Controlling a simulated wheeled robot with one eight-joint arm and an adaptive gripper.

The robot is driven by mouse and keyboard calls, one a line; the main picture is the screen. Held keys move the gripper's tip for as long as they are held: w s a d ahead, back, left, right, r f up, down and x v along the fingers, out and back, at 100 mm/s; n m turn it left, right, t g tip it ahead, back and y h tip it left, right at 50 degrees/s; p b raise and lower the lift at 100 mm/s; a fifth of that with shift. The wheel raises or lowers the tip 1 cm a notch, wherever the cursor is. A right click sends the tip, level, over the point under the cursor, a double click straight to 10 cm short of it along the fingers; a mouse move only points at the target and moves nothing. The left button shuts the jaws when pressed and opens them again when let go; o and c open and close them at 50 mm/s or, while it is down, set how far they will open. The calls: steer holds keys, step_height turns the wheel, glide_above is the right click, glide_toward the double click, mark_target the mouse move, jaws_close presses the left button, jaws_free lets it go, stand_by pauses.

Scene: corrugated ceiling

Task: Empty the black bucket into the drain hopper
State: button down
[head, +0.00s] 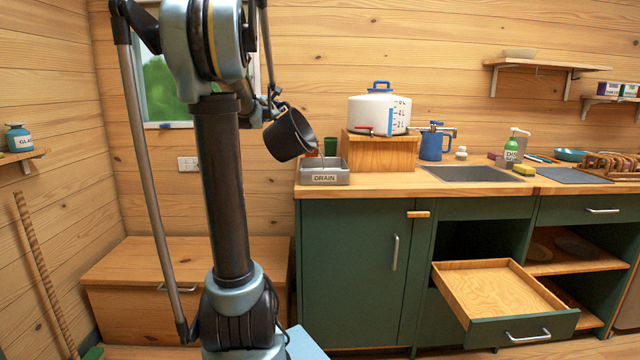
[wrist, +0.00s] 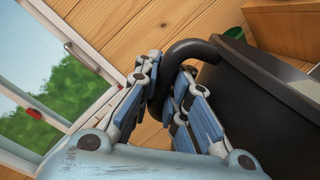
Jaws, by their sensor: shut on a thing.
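The black bucket (head: 289,135) hangs in the air in the head view, tilted, just above and left of the drain hopper. My gripper (head: 267,103) is shut on the bucket's handle. In the wrist view my gripper (wrist: 168,95) has its fingers around the curved black handle, and the bucket's dark wall (wrist: 265,110) fills the right side. The drain hopper (head: 324,172) is a grey metal box labelled DRAIN at the left end of the counter. The bucket is apart from it.
A green cup (head: 330,146) stands behind the hopper. A white water tank (head: 379,112) sits on a wooden box (head: 380,152) to its right. A blue jug (head: 432,146) and a sink (head: 472,174) are further right. A drawer (head: 500,290) stands open below. A window (head: 165,85) is behind my arm.

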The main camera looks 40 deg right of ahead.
mark_target(287, 105)
steer(key=shift+s+d+r+m, duration=0.25)
steer(key=shift+s+d+m, duration=0.45)
steer(key=shift+s+d+r+m, duration=0.25)
steer(key=shift+s+d+m, duration=0.4)
steer(key=shift+s+m, duration=0.05)
stand_by(4.9)
steer(key=shift+s+d+m, duration=0.4)
steer(key=shift+s+d, duration=0.4)
stand_by(0.9)
